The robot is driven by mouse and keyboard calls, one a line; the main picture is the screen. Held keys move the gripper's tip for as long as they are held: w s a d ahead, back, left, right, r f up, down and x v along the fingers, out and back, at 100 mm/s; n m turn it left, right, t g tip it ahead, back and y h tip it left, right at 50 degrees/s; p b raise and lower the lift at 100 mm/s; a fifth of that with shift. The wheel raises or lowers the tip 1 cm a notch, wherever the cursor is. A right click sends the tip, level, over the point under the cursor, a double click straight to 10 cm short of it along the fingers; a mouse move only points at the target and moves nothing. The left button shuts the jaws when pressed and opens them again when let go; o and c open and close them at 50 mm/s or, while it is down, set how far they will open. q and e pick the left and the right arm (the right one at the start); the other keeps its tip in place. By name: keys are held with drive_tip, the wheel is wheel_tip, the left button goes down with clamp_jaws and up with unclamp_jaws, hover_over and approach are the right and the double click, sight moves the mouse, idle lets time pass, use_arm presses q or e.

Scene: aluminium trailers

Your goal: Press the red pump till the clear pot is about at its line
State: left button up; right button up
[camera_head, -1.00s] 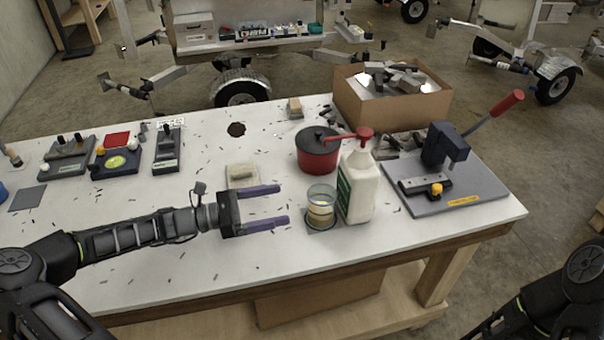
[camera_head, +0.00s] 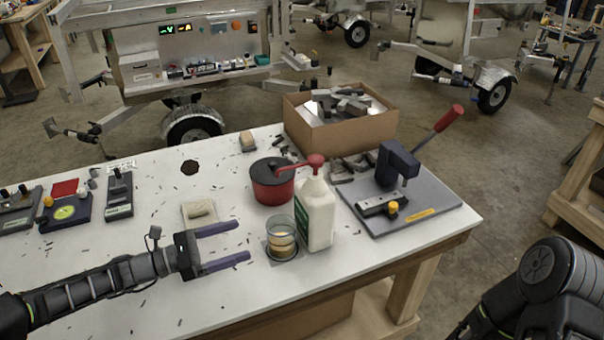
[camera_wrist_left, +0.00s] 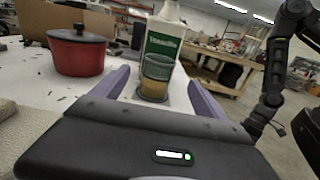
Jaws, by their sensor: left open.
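The white bottle (camera_head: 316,215) with a green label stands upright near the table's front edge. Its red pump (camera_head: 316,161) is on top, with the spout pointing left. The clear pot (camera_head: 281,240) stands just left of the bottle on a small dark pad, with amber liquid in its lower part; I cannot make out its line clearly. My left gripper (camera_head: 242,243) is open and empty, left of the pot, its fingers pointing at it. In the left wrist view the pot (camera_wrist_left: 156,78) shows between the fingers, bottle behind; the pump is out of frame. My right gripper is not clearly visible.
A red tin with a dark lid (camera_head: 272,184) stands behind the pot. A grey press with a red-handled lever (camera_head: 397,165) is to the right. A cardboard box (camera_head: 345,130) of metal parts is at the back. A sponge-like block (camera_head: 200,210) lies behind the gripper.

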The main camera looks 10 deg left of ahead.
use_arm(q)
clamp_jaws()
idle(0.8)
idle(0.8)
